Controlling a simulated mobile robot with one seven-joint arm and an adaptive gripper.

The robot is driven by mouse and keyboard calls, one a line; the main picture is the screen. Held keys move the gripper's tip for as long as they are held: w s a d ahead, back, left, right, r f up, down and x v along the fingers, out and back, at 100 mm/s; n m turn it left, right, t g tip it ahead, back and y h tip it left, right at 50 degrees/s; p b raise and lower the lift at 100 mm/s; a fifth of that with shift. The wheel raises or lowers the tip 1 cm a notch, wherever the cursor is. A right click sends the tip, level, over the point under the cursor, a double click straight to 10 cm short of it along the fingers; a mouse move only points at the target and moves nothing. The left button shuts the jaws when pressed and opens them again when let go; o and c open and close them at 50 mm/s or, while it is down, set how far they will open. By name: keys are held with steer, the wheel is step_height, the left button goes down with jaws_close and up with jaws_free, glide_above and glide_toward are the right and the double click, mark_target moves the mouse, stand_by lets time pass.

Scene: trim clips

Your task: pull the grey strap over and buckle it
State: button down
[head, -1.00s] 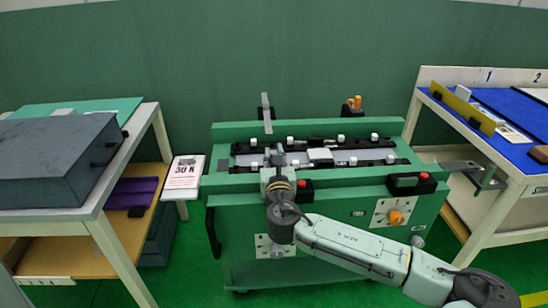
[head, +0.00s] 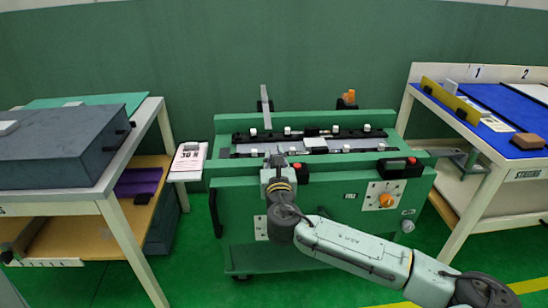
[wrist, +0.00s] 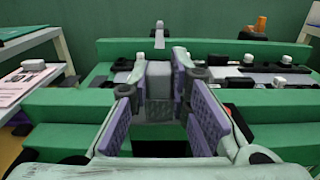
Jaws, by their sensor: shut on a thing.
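The grey strap (head: 265,104) stands upright at the back edge of the green bench in the head view. It also shows in the wrist view (wrist: 159,36), beyond the gripper. My gripper (head: 277,162) is at the bench's front, left of centre. In the wrist view my gripper (wrist: 159,95) has its purple-padded fingers on either side of a grey block-like piece (wrist: 159,78) and is shut on it. I cannot tell whether this piece belongs to the strap. I cannot make out the buckle.
The green bench (head: 330,176) carries black rails with several white knobs around a light grey plate. An orange-topped item (head: 347,99) stands at the back right. A table with a dark grey box (head: 60,155) is at left. A blue-topped table (head: 490,115) is at right.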

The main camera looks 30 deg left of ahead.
steer(key=shift+s+f, duration=0.15)
steer(key=c, duration=1.5)
jaws_free()
steer(key=shift+d, duration=0.1)
steer(key=v, duration=1.2)
